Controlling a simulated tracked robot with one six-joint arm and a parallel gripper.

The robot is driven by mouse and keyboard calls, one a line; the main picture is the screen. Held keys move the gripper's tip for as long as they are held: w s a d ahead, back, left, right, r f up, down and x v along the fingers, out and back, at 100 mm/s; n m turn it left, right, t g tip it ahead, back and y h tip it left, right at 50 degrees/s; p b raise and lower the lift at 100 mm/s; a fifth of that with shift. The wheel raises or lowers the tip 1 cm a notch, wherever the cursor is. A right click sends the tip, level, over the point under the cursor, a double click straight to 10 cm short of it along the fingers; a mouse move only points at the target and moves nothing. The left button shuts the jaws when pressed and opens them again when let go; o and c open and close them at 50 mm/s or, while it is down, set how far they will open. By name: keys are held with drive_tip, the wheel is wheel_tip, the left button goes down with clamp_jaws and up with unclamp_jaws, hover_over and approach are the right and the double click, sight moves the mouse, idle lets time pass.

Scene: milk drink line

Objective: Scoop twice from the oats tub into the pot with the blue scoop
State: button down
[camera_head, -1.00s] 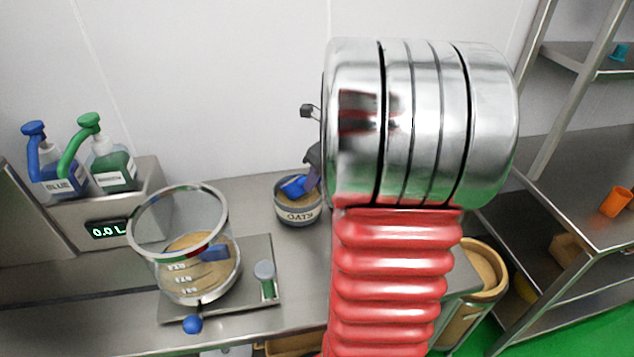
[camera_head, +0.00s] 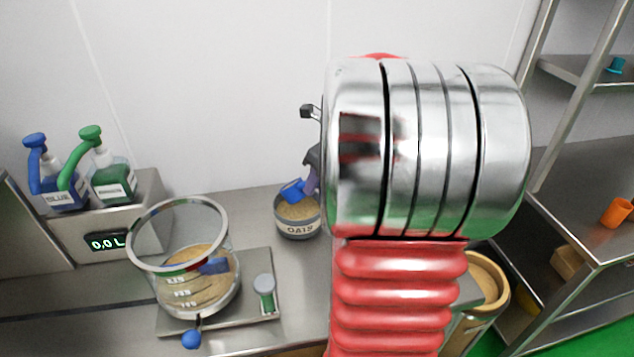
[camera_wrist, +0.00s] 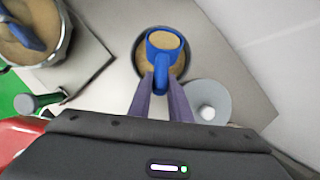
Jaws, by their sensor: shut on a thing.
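The blue scoop (camera_head: 292,191) is held over the oats tub (camera_head: 299,231). In the wrist view, the scoop (camera_wrist: 151,44) is full of oats and sits above the tub (camera_wrist: 140,61). My gripper (camera_wrist: 161,88) is shut on the scoop's handle; in the head view its dark fingers (camera_head: 312,168) show partly, beside my arm. The clear pot (camera_head: 237,290) with a metal rim stands to the left, with oats-coloured contents and a blue part inside. A piece of the pot also shows at the wrist view's upper left (camera_wrist: 64,50).
A green-and-grey shaker-like item (camera_head: 264,291) stands on the metal plate right of the pot. Blue (camera_head: 60,190) and green (camera_head: 112,185) pump bottles stand behind, above a 0.0 L display (camera_head: 106,242). A grey disc with a white knob (camera_wrist: 208,112) lies beside the tub.

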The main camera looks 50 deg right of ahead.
drive_tip(key=shift+r+t+y, duration=0.15)
drive_tip(key=shift+r+t, duration=0.7)
drive_tip(key=shift+t, duration=0.5)
drive_tip(key=shift+r+t+y, duration=0.15)
drive_tip(key=shift+r+t, duration=0.65)
drive_tip(key=shift+t, duration=0.55)
drive_tip(key=shift+r+t, duration=0.85)
drive_tip(key=shift+t, duration=0.45)
